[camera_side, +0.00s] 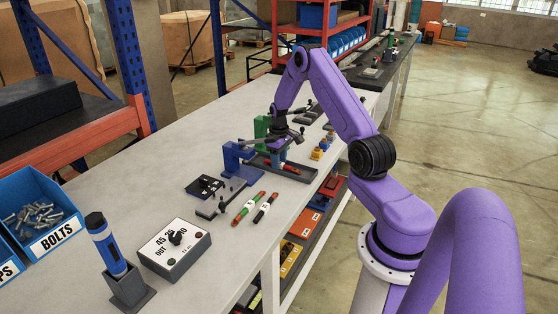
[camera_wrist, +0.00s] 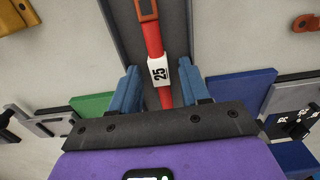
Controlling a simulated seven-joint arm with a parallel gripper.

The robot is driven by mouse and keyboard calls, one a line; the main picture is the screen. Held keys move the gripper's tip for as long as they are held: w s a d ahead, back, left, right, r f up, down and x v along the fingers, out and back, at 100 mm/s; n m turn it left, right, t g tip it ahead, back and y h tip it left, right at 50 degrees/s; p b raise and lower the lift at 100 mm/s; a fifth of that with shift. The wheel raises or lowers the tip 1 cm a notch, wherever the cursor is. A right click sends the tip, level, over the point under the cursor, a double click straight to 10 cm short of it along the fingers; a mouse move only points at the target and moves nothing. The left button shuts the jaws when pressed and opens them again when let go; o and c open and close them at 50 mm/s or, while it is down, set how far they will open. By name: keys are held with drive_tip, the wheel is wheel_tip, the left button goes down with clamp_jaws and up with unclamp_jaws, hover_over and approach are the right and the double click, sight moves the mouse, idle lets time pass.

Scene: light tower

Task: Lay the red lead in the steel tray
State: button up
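The red lead (camera_wrist: 153,38), with a white label reading 25, lies in the dark grey steel tray (camera_wrist: 127,30) in the wrist view. In the side view, part of the red lead (camera_side: 291,168) shows inside the tray (camera_side: 306,173). My gripper (camera_wrist: 161,82) is open, its blue fingers on either side of the lead near the label, with gaps on both sides. In the side view my gripper (camera_side: 277,161) is low over the tray. The lead's near end is hidden by my gripper.
Blue (camera_side: 236,160) and green (camera_side: 262,126) fixtures stand close beside the tray. A dial box (camera_side: 174,248), a bolts bin (camera_side: 40,210) and a blue cylinder in a stand (camera_side: 106,247) are in front.

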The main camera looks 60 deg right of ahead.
drive_tip(key=shift+r, duration=0.1)
wheel_tip(320, 180, up, 12)
idle(0.6)
